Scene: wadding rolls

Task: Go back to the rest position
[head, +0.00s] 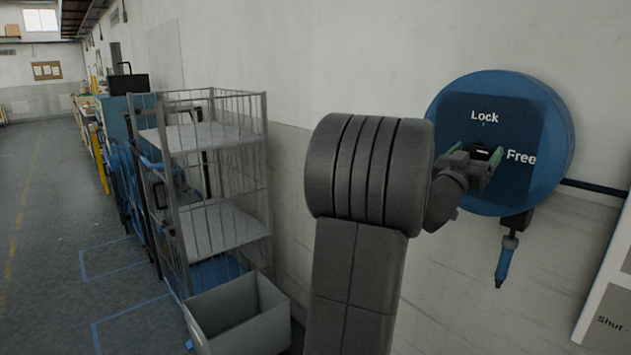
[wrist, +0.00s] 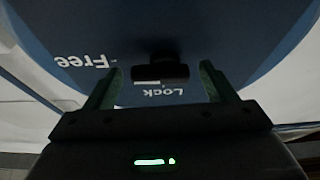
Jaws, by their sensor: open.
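My gripper (head: 482,155) is raised in front of a round blue wall unit (head: 555,120) marked "Lock" and "Free". In the wrist view my gripper (wrist: 160,85) is open, with its two green fingers apart. A dark knob (wrist: 160,68) on the blue face (wrist: 220,40) shows between and just beyond the fingertips. I cannot tell whether the fingers touch it. In the head view the gripper mostly hides the knob.
A blue-handled tool (head: 504,262) hangs below the wall unit. A wire cage trolley (head: 215,180) and an open grey bin (head: 240,315) stand to the left of my arm. A white panel (head: 610,290) is at the right edge. The floor (head: 50,230) at far left is clear.

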